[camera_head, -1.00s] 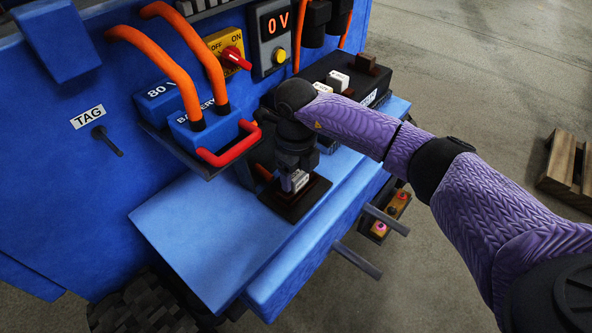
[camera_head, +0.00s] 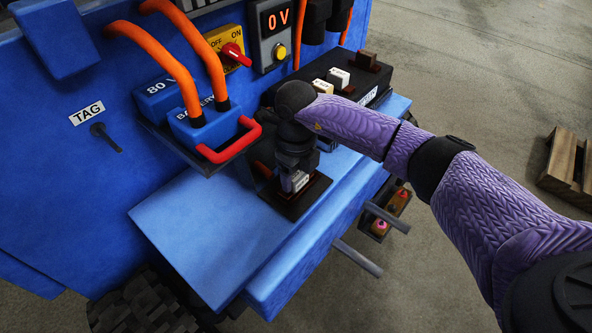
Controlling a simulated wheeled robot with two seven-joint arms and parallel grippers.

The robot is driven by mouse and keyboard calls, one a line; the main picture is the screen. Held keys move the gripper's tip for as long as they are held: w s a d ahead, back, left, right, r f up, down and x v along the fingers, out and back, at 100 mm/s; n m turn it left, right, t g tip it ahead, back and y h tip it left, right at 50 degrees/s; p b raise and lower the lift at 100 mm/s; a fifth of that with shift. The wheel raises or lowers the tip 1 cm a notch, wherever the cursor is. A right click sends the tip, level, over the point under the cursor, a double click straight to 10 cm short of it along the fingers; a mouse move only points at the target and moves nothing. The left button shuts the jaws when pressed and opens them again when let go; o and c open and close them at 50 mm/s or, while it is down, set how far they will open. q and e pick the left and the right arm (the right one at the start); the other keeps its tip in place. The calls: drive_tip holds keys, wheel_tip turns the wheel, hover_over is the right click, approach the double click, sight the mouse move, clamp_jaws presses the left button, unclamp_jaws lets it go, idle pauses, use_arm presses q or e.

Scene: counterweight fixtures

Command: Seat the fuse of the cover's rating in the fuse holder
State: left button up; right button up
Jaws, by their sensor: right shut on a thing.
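My right gripper (camera_head: 292,168) points down over the dark fuse holder (camera_head: 306,204) on the blue shelf. It is shut on a grey-white fuse (camera_head: 298,182) that stands upright at the holder. I cannot tell how deep the fuse sits, and its rating is too small to read. Behind my right arm is a black tray (camera_head: 383,75) with white and brown fuses, one white fuse (camera_head: 338,77) among them. My arm hides part of the tray. My left gripper is not in view.
A battery box (camera_head: 205,128) with a red handle (camera_head: 232,150) and orange cables stands left of my right gripper. Behind are a red switch lever (camera_head: 236,53) and a display (camera_head: 275,21) reading 0 V. The shelf's left part (camera_head: 200,215) is clear.

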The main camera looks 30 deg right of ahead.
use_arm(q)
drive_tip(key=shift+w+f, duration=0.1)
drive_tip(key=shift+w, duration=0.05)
use_arm(e)
drive_tip(key=shift+f, duration=0.15)
drive_tip(key=o, duration=1)
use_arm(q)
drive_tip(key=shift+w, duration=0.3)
